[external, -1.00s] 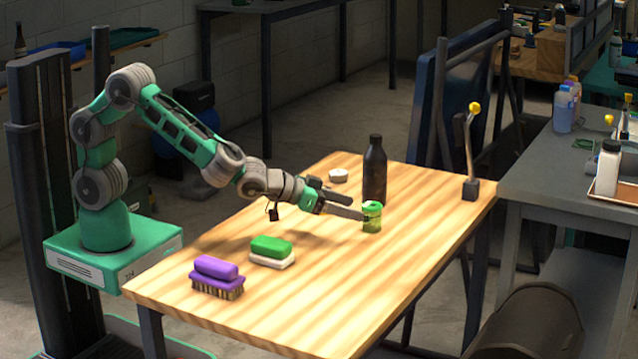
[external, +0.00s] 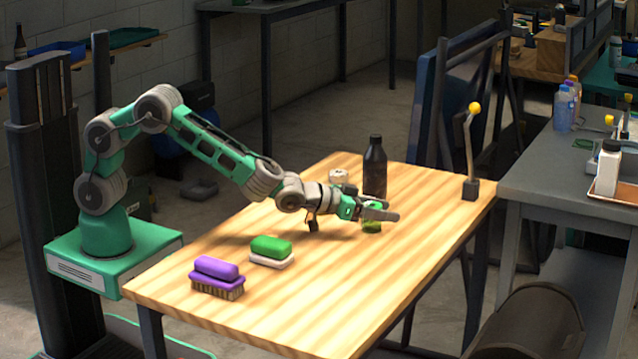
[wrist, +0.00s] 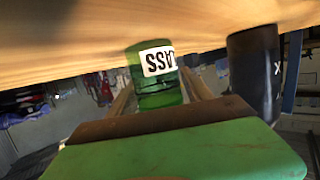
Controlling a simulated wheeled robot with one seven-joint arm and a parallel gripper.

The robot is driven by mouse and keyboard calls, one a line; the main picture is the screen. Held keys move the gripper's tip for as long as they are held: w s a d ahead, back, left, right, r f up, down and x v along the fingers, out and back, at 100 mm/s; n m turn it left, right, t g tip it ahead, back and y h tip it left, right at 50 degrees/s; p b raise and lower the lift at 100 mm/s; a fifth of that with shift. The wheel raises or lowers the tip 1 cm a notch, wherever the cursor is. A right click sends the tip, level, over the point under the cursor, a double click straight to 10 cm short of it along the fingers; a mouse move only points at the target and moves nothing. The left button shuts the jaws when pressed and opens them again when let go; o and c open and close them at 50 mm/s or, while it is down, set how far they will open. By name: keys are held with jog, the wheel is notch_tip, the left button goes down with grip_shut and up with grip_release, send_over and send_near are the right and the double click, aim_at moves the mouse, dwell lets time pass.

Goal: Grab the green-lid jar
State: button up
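The green-lid jar (external: 371,226) stands on the wooden table, partly hidden behind my gripper's fingers. In the wrist view, which is upside down, the jar (wrist: 152,84) is green with a white label and black letters. My gripper (external: 382,212) is low over the table at the jar's upper part. Its fingers (wrist: 160,98) lie on either side of the jar and look open, with the jar between them. Whether either finger touches the jar is hard to tell.
A dark bottle (external: 375,168) stands close behind the jar. A small white round item (external: 339,177) is behind my wrist. A green block on a white base (external: 271,252) and a purple brush (external: 217,279) lie at the near left. A yellow-knobbed lever (external: 470,160) stands at the right edge.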

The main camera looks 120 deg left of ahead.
jog(key=c, duration=1.1)
